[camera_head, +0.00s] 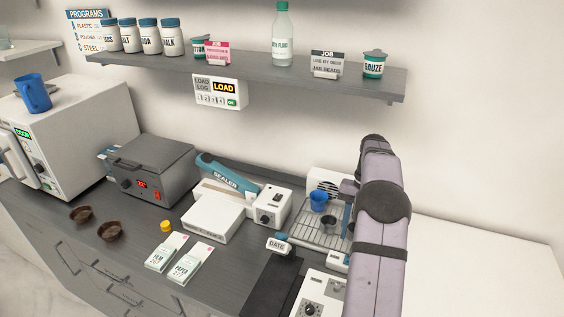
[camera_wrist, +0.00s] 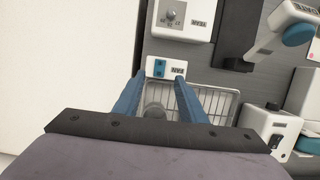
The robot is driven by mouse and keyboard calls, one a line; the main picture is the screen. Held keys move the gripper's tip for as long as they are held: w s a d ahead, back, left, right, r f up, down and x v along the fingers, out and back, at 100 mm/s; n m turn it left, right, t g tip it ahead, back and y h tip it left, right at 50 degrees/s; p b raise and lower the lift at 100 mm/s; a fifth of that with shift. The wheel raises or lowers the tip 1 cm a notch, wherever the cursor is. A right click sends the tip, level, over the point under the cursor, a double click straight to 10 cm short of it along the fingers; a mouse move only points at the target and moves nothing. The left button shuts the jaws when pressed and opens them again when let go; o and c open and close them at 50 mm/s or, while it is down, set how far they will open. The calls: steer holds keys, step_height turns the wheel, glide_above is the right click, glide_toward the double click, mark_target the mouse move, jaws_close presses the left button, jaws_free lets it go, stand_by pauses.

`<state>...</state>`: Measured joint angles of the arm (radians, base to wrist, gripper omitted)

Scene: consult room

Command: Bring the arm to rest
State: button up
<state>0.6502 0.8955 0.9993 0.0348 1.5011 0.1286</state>
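My lilac arm (camera_head: 378,220) reaches over the right part of the counter in the head view and hides my gripper there. In the wrist view my gripper (camera_wrist: 158,82) has its two blue fingers spread apart with a clear gap, pointing down over the wire rack (camera_wrist: 222,97). A dark grey cup (camera_wrist: 153,112) shows between and below the fingers. I see no contact between the fingers and this cup. The rack (camera_head: 300,232) also shows in the head view, with a blue cup (camera_head: 318,202) and the grey cup (camera_head: 328,224) on it.
A small switch box (camera_wrist: 165,68) sits just past the fingertips. A white device with a knob (camera_head: 318,296) stands in front of the rack, the sealer (camera_head: 232,180) to its left. A shelf (camera_head: 250,66) with bottles runs above. The white surface (camera_head: 480,265) at right is clear.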

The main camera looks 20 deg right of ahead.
steer(key=s+a+r+n+t+h, duration=0.1)
steer(key=s+a+n, duration=0.1)
steer(key=a, duration=0.7)
steer(key=s+a+r+n+h, duration=0.1)
steer(key=a+r+n, duration=0.15)
steer(key=a, duration=0.65)
steer(key=s+a+f+n, duration=0.2)
steer(key=s+a, duration=0.3)
steer(key=s, duration=0.2)
steer(key=s+a+f+n+t, duration=0.1)
steer(key=s+a+f+n, duration=0.1)
steer(key=s+a, duration=0.4)
steer(key=shift+s+f, duration=0.25)
steer(key=shift+s, duration=0.45)
steer(key=shift+n, duration=0.25)
